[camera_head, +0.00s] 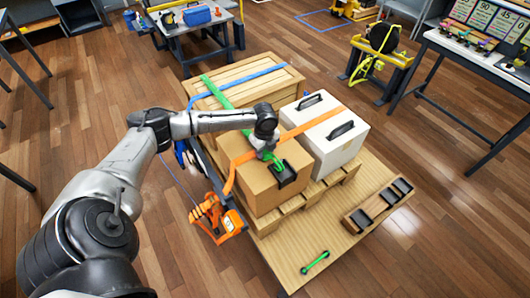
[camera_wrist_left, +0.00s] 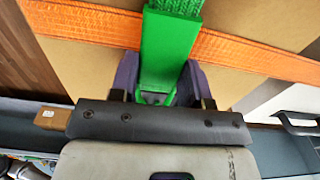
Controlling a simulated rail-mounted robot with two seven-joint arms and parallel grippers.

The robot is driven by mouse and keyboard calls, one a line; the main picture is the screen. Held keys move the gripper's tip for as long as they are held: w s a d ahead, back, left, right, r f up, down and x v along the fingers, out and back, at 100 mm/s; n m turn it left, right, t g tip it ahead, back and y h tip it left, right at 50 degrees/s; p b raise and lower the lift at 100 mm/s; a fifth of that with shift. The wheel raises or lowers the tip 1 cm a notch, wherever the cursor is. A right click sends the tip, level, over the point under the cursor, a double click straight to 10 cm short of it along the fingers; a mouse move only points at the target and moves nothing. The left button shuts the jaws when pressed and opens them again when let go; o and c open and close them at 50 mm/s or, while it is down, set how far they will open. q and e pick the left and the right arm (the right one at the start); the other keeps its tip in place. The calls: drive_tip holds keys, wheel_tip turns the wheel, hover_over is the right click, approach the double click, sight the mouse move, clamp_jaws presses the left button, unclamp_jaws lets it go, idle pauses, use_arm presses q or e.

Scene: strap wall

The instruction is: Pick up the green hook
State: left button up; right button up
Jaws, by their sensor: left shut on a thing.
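The green hook (camera_wrist_left: 168,50) is a flat green piece at the end of the green strap (camera_head: 217,93), which shows as webbing at the top of the left wrist view. My left gripper (camera_head: 267,156) is over the top of the cardboard box (camera_head: 262,189). In the left wrist view its dark purple fingers (camera_wrist_left: 165,82) are on both sides of the green hook and shut on it. The arm and gripper cover most of the hook in the head view. My right gripper is not in view.
An orange strap (camera_head: 326,116) crosses the boxes close to the hook, down to an orange ratchet (camera_head: 216,219). A white case (camera_head: 325,140) with black handles and a wooden crate (camera_head: 247,84) with a blue strap stand beside the cardboard box. A green bar (camera_head: 315,262) lies on the bare front platform.

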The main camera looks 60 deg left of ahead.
use_arm(q)
drive_tip(key=shift+r, duration=0.15)
drive_tip(key=shift+r, duration=0.55)
wheel_tip(320, 180, up, 3)
drive_tip(key=shift+f, duration=0.2)
drive_tip(key=w+d+r+p, duration=0.1)
drive_tip(key=w+d+r, duration=0.1)
drive_tip(key=d+r, duration=0.5)
drive_tip(key=shift+w+d, duration=0.35)
drive_tip(key=shift+d, duration=1.85)
